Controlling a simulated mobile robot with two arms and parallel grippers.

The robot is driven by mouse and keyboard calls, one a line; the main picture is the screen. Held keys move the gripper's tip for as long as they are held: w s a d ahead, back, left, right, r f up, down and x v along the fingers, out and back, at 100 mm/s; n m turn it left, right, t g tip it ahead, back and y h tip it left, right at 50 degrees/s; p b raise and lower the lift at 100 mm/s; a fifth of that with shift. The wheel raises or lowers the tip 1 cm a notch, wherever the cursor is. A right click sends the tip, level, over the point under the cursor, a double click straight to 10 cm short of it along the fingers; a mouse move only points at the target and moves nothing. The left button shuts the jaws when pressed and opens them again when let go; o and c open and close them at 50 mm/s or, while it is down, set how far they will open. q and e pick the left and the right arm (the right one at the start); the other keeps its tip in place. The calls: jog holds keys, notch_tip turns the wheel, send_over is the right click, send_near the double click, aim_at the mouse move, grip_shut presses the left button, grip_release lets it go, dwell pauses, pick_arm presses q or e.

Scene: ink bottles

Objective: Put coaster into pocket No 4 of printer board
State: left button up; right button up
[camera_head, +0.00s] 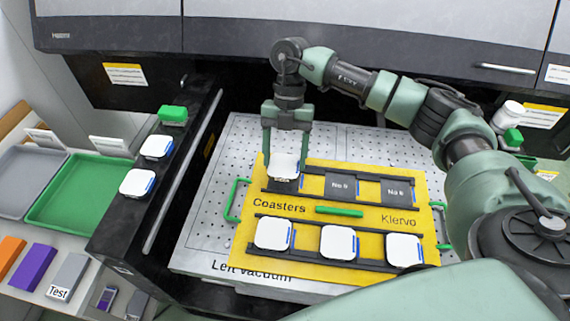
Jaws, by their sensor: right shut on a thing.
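My right gripper (286,154) is shut on a white coaster (285,167) with a blue edge. It holds the coaster over the upper left pocket (283,185) of the yellow printer board (307,283). The dark pocket floor shows just below the coaster; whether the coaster touches the pocket cannot be told. The two dark pockets to the right, with small labels (340,186) and (397,192), are empty. The front row holds three white coasters (273,233), (338,242), (404,249). My left gripper is not in view.
Two more coasters (156,147), (138,183) and a green block (173,115) sit on the dark ledge at left. A green tray (60,215) and a grey tray (10,205) lie farther left. Green handles flank the board on the perforated metal bed (215,205).

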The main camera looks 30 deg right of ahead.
aim_at(286, 159)
notch_tip(286, 159, down, 4)
jog(key=shift+r, duration=0.1)
jog(key=o, duration=1.5)
jog(key=shift+o, duration=0.2)
jog(key=shift+r, duration=0.1)
jog(key=b+v, duration=0.1)
jog(key=v, duration=1)
jog(key=shift+d+r+b, duration=0.2)
jog(key=shift+r+b, duration=0.1)
jog(key=shift+r, duration=0.05)
jog(key=shift+w, duration=0.1)
